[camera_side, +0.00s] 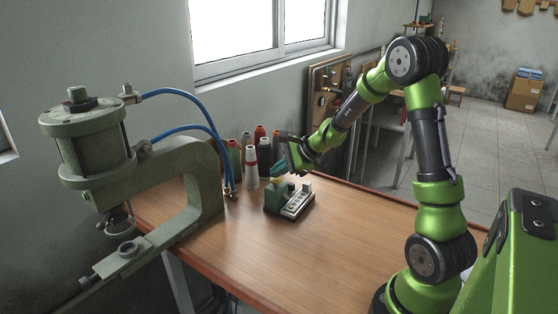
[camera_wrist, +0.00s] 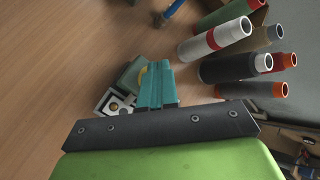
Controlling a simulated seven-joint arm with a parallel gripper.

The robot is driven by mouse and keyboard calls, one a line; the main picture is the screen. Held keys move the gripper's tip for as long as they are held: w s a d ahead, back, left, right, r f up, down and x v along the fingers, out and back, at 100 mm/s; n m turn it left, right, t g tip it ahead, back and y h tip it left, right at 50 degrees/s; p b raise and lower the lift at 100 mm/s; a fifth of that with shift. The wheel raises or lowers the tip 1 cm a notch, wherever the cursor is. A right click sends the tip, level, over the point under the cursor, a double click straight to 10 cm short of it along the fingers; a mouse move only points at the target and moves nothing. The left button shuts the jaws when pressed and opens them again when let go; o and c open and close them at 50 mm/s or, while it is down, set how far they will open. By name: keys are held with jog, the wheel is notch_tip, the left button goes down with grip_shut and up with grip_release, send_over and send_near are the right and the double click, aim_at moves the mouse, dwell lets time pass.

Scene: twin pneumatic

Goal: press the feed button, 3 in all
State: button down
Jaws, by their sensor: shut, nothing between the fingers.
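A small green control box (camera_side: 272,203) with a light sloped panel (camera_side: 297,204) sits on the wooden table. In the wrist view its panel (camera_wrist: 117,103) shows a round button in a pale square, and a yellow round part (camera_wrist: 142,76) shows beside my fingers. My gripper (camera_side: 278,172) is shut and empty, with its teal fingers together just above the rear of the box. In the wrist view the shut gripper (camera_wrist: 155,70) covers part of the box. I cannot tell whether the fingertips touch it, or which button is the feed button.
Several thread-cone-like spools (camera_side: 251,165) stand close behind and left of the box. A large grey-green pneumatic press (camera_side: 190,165) with blue hoses (camera_side: 205,115) stands at the left. The table (camera_side: 245,255) is clear in front of the box.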

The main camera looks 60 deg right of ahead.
aim_at(279, 179)
jog(key=shift+f, duration=0.45)
dwell(0.4)
jog(key=shift+r, duration=1.35)
jog(key=shift+r, duration=2.5)
notch_tip(279, 179, up, 4)
jog(key=shift+f, duration=0.1)
dwell(0.4)
jog(key=shift+f, duration=0.1)
